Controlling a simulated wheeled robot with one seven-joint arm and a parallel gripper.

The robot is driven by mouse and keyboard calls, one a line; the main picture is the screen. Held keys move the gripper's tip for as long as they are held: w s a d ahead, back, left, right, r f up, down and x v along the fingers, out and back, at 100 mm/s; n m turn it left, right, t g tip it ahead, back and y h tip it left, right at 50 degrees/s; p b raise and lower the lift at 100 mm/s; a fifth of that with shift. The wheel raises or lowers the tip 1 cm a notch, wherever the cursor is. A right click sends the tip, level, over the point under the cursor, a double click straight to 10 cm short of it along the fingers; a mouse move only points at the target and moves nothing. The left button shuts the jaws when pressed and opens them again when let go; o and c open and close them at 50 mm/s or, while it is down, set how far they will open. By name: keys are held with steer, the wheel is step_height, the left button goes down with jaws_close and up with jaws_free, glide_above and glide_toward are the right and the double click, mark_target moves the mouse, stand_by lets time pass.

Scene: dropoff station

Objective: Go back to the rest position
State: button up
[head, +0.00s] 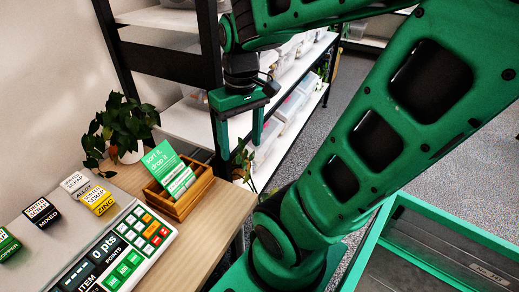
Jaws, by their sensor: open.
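My gripper (240,143) hangs at the upper middle of the head view, pointing down. Its two fingers are apart and nothing shows between them. It is in front of the white shelf rack, above and behind the wooden box (180,203) on the table. My green arm crosses the right half of the view and hides part of the floor and shelves.
The table (130,178) holds a potted plant (122,135), sorting labels (45,212), a points keypad (125,250) and the box with green cards (168,165). A shelf rack (190,120) with bins stands behind. A green-rimmed grey bin (440,222) is at lower right.

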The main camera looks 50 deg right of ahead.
steer(key=s+m, duration=0.1)
steer(key=s+d+f+m, duration=0.1)
steer(key=s, duration=0.1)
steer(key=s+d+m, duration=0.1)
steer(key=s, duration=0.1)
steer(key=shift+s+f+m, duration=0.15)
steer(key=shift+s+m, duration=0.1)
steer(key=shift+m, duration=0.05)
